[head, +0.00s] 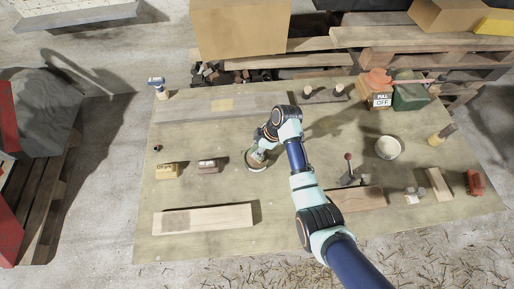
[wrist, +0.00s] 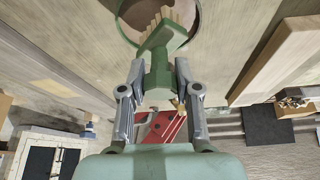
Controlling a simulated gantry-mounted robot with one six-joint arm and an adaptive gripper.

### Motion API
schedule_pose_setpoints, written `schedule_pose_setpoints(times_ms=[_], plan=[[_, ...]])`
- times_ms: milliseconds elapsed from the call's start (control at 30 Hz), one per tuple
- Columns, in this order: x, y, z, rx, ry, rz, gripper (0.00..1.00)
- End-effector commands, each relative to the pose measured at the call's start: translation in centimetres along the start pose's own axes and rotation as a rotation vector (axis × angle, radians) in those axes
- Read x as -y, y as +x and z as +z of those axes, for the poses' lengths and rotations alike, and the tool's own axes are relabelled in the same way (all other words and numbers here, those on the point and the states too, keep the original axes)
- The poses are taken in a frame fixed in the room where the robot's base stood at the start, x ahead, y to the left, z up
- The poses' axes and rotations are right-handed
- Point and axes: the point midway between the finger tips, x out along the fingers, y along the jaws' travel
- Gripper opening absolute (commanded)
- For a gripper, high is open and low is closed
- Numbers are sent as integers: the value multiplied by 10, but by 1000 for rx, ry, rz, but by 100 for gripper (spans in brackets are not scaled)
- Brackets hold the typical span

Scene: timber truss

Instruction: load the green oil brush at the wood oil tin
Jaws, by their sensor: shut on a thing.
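My gripper (wrist: 157,78) is shut on the green oil brush (wrist: 158,62), gripping its green handle between both fingers. The brush's pale bristles (wrist: 172,16) point into or over the round mouth of the wood oil tin (wrist: 122,27), at the top edge of the wrist view; I cannot tell whether they touch the oil. In the head view the tin (head: 251,166) stands mid-table under my gripper (head: 262,152), which hides most of it and the brush.
A pale plank (head: 203,219) lies at the front left. Two small blocks (head: 167,171) (head: 208,166) sit left of the tin. A white bowl (head: 388,147), a lever clamp (head: 349,175) and a red-topped box (head: 377,88) are to the right.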

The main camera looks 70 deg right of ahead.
Motion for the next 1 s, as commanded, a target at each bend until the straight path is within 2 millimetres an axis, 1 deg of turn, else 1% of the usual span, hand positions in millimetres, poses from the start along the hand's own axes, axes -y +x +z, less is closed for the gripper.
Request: schedule_pose_setpoints(times_ms=[1000], plan=[[0, 9, 4, 0, 0, 0, 4]])
